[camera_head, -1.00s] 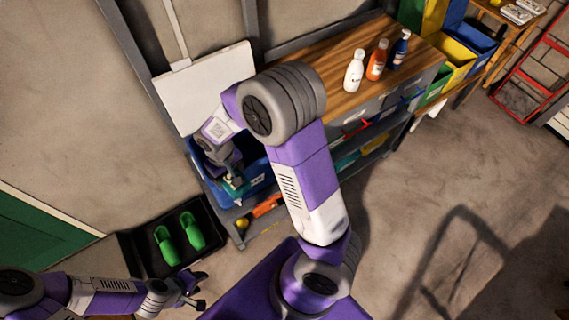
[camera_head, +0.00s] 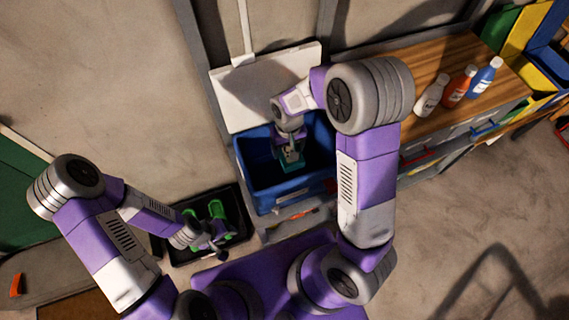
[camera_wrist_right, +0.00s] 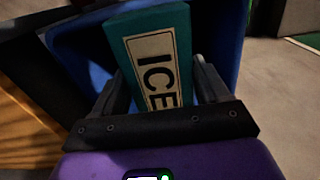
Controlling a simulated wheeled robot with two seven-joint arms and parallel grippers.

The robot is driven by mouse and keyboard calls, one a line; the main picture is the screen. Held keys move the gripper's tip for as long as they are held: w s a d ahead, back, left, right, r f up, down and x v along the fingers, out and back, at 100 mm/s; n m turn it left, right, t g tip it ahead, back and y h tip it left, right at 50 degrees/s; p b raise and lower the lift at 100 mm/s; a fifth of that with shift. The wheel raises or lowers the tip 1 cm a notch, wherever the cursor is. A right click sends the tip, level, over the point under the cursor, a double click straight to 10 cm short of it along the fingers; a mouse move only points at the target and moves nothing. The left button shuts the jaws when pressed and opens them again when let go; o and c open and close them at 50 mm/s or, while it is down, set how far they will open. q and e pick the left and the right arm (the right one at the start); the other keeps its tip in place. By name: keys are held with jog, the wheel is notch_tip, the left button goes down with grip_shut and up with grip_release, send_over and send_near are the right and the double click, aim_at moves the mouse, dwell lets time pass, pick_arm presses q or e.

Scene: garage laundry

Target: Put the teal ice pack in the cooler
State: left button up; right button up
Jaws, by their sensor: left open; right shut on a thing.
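The cooler (camera_head: 262,195) is a blue open box with its white lid (camera_head: 270,85) raised behind it. My right gripper (camera_head: 291,160) is down inside the cooler's opening, shut on the teal ice pack (camera_head: 289,166). In the right wrist view the ice pack (camera_wrist_right: 122,50) shows its "ICE" label between the fingers of my right gripper (camera_wrist_right: 160,100), with blue cooler walls (camera_wrist_right: 225,45) around it. I cannot tell whether the pack touches the cooler floor.
A black tray (camera_head: 178,252) with green shoes (camera_head: 217,210) lies left of the cooler. A wooden bench (camera_head: 450,75) to the right bears white, orange and blue bottles (camera_head: 486,77). Yellow and blue bins stand beyond it. Open floor lies at the lower right.

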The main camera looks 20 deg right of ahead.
jog(key=b, duration=1.1)
send_over(273, 178)
notch_tip(273, 178, down, 19)
notch_tip(273, 178, down, 10)
jog(key=b, duration=0.3)
jog(key=shift+w+a+f+b, duration=0.1)
jog(key=shift+b, duration=0.25)
jog(key=shift+f, duration=0.25)
jog(key=o, duration=1.4)
jog(key=shift+c, duration=0.2)
notch_tip(273, 178, up, 13)
jog(key=p, duration=0.4)
jog(key=shift+f, duration=0.15)
